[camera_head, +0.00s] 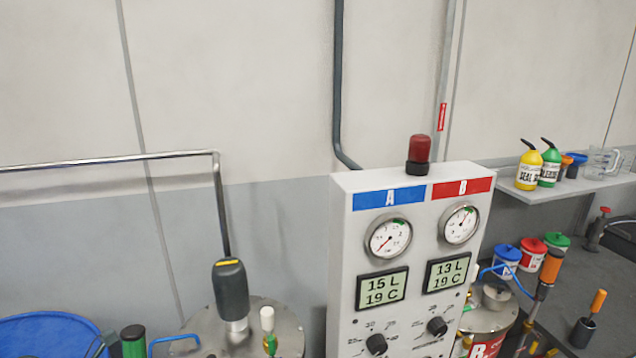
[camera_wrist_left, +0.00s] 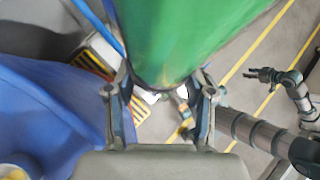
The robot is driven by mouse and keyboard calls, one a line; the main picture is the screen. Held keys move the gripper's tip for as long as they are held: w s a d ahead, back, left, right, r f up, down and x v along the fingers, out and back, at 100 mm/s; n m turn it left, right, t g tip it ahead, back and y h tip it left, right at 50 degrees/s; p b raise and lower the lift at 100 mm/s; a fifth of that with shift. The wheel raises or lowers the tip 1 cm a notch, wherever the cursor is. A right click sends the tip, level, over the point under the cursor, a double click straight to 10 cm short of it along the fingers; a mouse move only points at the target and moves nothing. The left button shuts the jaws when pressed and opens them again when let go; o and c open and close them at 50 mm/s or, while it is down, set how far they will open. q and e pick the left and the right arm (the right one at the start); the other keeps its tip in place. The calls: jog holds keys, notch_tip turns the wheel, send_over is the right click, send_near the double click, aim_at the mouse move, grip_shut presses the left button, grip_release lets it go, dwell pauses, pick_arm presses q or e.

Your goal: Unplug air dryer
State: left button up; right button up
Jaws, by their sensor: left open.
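A large green cylinder (camera_wrist_left: 180,40) fills the top of the left wrist view, very close; I cannot tell if it is the air dryer. My left gripper (camera_wrist_left: 160,92) is open, its fingers apart at the cylinder's lower end; contact is unclear. In the head view, a green cylinder with a black top (camera_head: 133,341) stands at the lower left, and a dark grey cylinder with a yellow strip (camera_head: 231,290) stands upright on a metal tank lid (camera_head: 285,330). My right gripper (camera_wrist_left: 263,75) shows small at the right of the wrist view, apparently open and empty.
A grey panel (camera_head: 345,270) with gauges and a red lamp stands in the middle. A blue drum (camera_head: 45,335) is at lower left. A metal rail (camera_head: 105,160) runs along the wall. A shelf (camera_head: 590,184) with bottles and a bench with pots are at right.

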pick_arm(q)
jog(key=shift+d, duration=0.2)
jog(key=shift+a+f, duration=0.1)
jog(key=shift+a, duration=0.2)
jog(key=shift+w+a+b, duration=0.1)
jog(key=shift+a+b, duration=0.05)
jog(key=shift+b, duration=0.2)
jog(key=shift+c, duration=1.2)
grip_shut()
